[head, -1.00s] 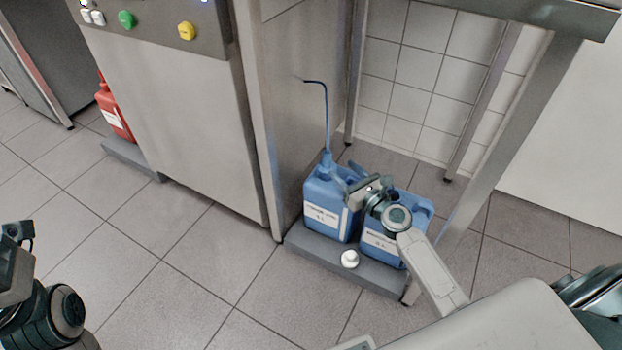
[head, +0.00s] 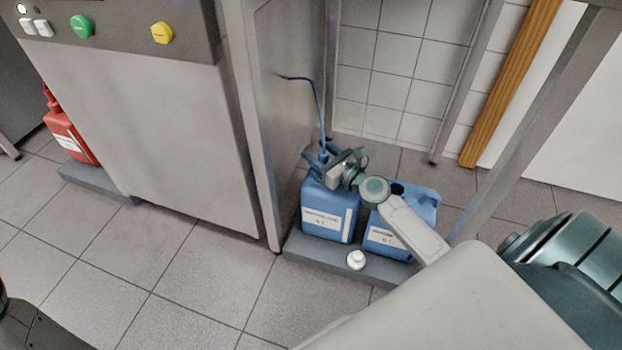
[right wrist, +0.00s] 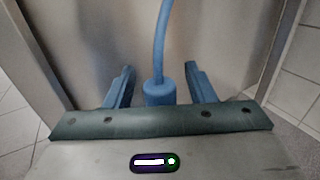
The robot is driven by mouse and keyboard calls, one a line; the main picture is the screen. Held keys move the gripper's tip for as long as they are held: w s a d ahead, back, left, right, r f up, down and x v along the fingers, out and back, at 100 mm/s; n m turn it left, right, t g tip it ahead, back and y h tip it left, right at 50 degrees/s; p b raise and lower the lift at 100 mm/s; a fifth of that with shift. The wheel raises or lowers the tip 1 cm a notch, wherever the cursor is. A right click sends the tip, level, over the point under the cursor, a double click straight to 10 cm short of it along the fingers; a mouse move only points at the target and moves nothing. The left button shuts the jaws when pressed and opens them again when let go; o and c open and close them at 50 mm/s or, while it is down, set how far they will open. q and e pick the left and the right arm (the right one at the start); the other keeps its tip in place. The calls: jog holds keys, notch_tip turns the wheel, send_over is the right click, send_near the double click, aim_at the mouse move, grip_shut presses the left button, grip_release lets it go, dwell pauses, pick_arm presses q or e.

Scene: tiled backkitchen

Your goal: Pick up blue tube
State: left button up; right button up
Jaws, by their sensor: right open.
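The blue tube (head: 320,112) rises from the left blue canister (head: 313,197) and bends left at its top towards the steel cabinet side. In the right wrist view the tube (right wrist: 160,42) stands upright from a thicker blue collar (right wrist: 159,93). My right gripper (head: 318,156) is open at the top of the left canister. Its two fingers (right wrist: 159,72) lie on either side of the tube and collar, with gaps on both sides. The tube's far end at the cabinet is not clear. My left gripper is out of view; only a dark part of my left arm shows at the bottom left.
A right blue canister (head: 388,238) with an open top hole stands beside the left one on a low grey plinth (head: 310,249). A white cap (head: 356,260) lies in front. Steel table legs and a wooden board (head: 510,85) stand right.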

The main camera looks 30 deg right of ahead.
jog(key=shift+w, duration=0.2)
jog(key=shift+c, duration=0.4)
grip_shut()
jog(key=shift+r, duration=0.15)
